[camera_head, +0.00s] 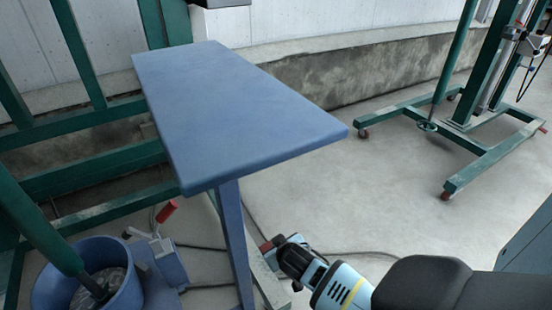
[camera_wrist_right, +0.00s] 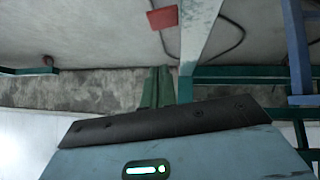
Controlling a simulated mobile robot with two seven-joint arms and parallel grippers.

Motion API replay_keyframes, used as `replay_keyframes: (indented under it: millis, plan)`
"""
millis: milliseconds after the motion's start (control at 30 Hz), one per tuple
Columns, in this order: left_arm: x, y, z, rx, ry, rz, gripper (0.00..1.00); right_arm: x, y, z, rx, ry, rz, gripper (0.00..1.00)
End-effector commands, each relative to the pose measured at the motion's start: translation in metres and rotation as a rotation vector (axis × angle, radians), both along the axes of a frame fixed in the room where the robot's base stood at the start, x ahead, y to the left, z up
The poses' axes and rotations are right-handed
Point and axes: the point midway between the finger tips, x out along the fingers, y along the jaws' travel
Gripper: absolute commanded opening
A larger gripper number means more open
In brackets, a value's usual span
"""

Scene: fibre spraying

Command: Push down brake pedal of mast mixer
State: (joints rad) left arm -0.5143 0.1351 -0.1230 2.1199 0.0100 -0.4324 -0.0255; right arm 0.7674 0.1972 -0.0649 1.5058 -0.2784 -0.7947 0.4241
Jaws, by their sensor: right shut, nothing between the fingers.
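In the head view the mixer shows at the lower left: a green shaft (camera_head: 40,225) runs down into a blue bucket (camera_head: 92,278), next to a grey-blue unit with a red-tipped lever (camera_head: 167,211). A small red piece (camera_head: 266,245) shows beside my right gripper (camera_head: 290,257); I cannot tell whether they touch. In the right wrist view a flat red plate (camera_wrist_right: 163,18), perhaps the brake pedal, lies beyond the fingertips and beside a grey beam. My right gripper (camera_wrist_right: 158,70) is shut and empty, pointing toward the plate with a gap in the picture. My left gripper is out of view.
A blue table top (camera_head: 235,105) on a blue leg stands left of my right arm. A grey beam (camera_wrist_right: 207,25) and dark cables lie on the floor. A green wheeled frame (camera_head: 470,140) stands at the right.

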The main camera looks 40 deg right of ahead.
Motion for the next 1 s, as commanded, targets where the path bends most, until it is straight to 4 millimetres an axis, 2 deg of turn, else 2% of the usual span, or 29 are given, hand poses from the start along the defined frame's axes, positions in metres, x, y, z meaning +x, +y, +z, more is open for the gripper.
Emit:
replay_keyframes:
  millis: [100, 500, 700, 1000]
  plan:
    - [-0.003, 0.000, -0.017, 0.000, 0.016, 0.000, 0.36, 0.013, -0.006, -0.020, -0.001, 0.003, -0.001, 0.00]
    - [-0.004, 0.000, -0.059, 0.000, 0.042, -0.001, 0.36, 0.058, -0.027, -0.066, -0.002, 0.001, -0.001, 0.00]
    - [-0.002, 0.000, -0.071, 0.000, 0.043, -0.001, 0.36, 0.054, -0.030, -0.090, -0.001, 0.003, 0.001, 0.00]
    - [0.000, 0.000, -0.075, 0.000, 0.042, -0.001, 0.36, 0.054, -0.032, -0.099, 0.001, 0.000, 0.001, 0.00]
